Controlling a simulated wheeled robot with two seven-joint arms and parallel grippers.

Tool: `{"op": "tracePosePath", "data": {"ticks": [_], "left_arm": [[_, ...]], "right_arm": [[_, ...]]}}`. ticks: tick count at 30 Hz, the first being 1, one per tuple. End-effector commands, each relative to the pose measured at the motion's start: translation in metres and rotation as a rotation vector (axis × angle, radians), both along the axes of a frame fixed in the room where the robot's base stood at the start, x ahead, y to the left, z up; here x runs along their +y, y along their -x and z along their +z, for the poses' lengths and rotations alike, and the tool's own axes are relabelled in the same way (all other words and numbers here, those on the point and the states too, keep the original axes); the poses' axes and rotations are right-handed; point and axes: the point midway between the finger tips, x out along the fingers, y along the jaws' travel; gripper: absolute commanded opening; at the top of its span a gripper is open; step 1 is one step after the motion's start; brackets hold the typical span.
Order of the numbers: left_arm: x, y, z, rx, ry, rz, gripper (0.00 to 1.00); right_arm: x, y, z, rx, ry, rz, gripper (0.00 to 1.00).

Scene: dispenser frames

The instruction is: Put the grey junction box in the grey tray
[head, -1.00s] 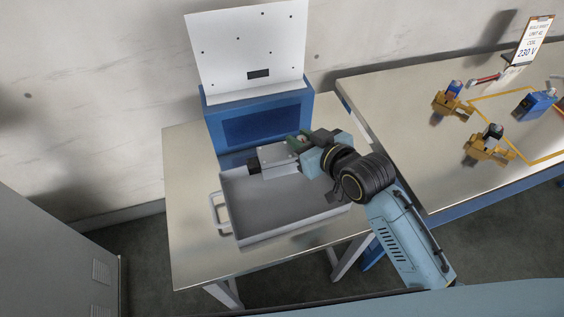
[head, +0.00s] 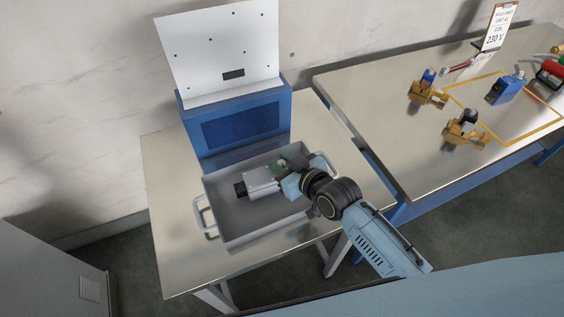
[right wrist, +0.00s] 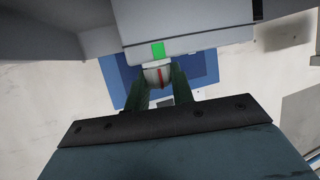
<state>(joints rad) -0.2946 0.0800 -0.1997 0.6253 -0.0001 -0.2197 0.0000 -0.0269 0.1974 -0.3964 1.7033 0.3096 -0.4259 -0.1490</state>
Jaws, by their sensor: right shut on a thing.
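The grey junction box (head: 262,180), with a black part on its left end, is inside the outline of the grey tray (head: 252,238) in the head view. I cannot tell whether it touches the tray floor. My right gripper (head: 287,166) is shut on the box at its right end. In the right wrist view the fingers (right wrist: 161,84) close around a pale round fitting with a red line, below the large grey body of the box (right wrist: 190,22) with its green mark. My left gripper is not in view.
A blue case (head: 236,125) with a white upright panel (head: 222,50) stands behind the tray. The second table, right, carries yellow-brown fixtures (head: 427,94), a blue device (head: 506,89) and a sign (head: 499,27). The side table is bare left of the tray.

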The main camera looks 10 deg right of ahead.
Motion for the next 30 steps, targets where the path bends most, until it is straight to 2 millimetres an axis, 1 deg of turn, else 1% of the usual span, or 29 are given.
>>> {"op": "tracePosePath", "data": {"ticks": [3,4,8,9,16,20,23,30], "left_arm": [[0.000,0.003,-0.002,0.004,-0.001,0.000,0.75],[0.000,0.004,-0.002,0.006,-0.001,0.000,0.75],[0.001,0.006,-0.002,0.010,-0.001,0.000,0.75],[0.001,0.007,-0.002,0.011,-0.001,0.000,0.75],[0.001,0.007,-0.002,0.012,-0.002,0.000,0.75],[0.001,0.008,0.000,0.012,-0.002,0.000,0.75],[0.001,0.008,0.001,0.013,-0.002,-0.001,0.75],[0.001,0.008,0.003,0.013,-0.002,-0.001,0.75]], "right_arm": [[0.000,0.000,-0.003,-0.002,-0.001,0.000,0.00],[0.000,0.000,-0.003,0.000,0.000,0.000,0.26],[0.000,0.000,-0.003,0.000,0.000,0.000,0.43],[0.000,0.000,-0.003,0.000,0.000,0.000,0.46],[0.000,0.000,-0.002,0.000,0.000,0.000,0.46],[-0.002,0.002,0.002,0.000,0.000,0.000,0.46],[-0.007,0.013,0.006,0.000,0.002,-0.001,0.46],[-0.027,0.052,0.024,0.001,0.003,0.001,0.46]]}}
